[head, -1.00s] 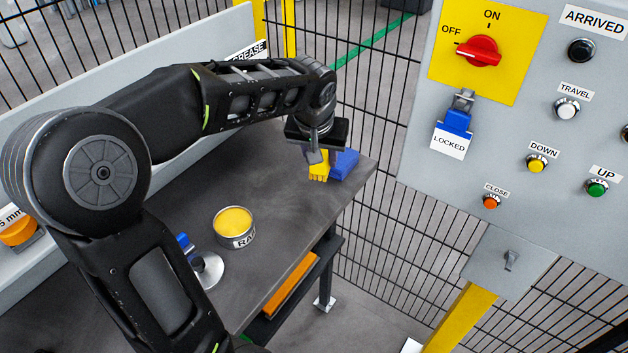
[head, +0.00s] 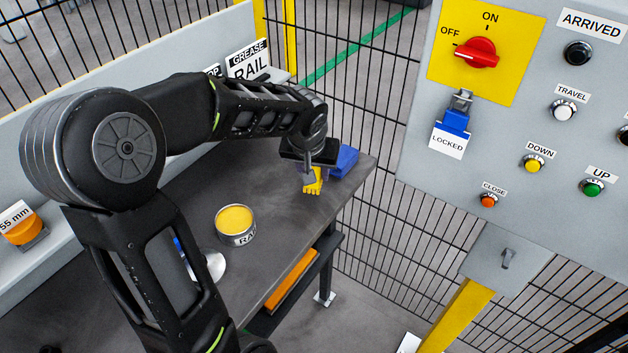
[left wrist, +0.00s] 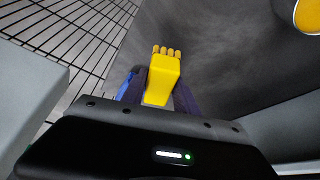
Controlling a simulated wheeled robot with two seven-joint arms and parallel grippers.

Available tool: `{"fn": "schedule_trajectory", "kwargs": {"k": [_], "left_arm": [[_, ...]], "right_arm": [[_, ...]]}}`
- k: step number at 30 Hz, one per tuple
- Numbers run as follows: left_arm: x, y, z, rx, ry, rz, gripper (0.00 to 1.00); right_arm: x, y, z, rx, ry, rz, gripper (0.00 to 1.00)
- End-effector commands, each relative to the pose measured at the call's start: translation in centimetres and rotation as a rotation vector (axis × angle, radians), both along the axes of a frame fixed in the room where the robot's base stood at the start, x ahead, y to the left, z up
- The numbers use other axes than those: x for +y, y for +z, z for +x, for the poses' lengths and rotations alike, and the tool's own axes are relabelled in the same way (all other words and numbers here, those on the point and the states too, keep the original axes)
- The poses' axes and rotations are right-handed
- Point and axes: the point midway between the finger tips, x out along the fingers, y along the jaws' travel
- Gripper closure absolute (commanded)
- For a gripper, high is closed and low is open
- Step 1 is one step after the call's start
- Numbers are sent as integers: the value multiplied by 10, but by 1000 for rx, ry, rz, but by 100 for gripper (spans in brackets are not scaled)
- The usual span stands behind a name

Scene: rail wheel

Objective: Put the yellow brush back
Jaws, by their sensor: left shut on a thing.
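The yellow brush (head: 313,183) is held in my left gripper (head: 311,168) above the far right part of the grey workbench (head: 278,203). In the left wrist view the brush (left wrist: 162,80) sits between the two fingers, its stubby bristle end pointing away from the wrist. A blue block-like thing (head: 344,161) is right beside the brush; whether they touch I cannot tell. It shows partly behind a finger in the left wrist view (left wrist: 126,86). My left gripper is shut on the brush. My right gripper is not in view.
An open tin of yellow grease (head: 236,222) and a silver disc-like thing (head: 208,266) stand on the bench. A label reading GREASE RAIL (head: 249,60) is at the back. A control panel (head: 530,110) and mesh fence stand to the right.

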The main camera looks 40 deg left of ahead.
Motion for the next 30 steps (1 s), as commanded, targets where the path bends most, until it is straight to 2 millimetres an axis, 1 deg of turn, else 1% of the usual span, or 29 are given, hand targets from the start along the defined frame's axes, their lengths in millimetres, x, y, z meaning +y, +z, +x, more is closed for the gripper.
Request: {"fn": "schedule_trajectory", "kwargs": {"k": [7,10,12,16,23,28,29,30], "left_arm": [[0,-2,0,0,0,0,100],[0,-14,-1,4,0,-2,100],[0,-25,-1,4,0,-1,100],[0,-37,0,1,0,-1,100],[0,-37,0,0,0,-1,100],[0,-42,0,-1,1,-1,100],[0,-40,0,-1,1,-1,62],[0,-40,0,0,0,-1,59]], "right_arm": [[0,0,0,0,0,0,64],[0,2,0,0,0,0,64],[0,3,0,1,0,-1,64],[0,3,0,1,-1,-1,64],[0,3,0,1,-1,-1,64],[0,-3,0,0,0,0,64],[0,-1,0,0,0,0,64],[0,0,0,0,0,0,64]]}}
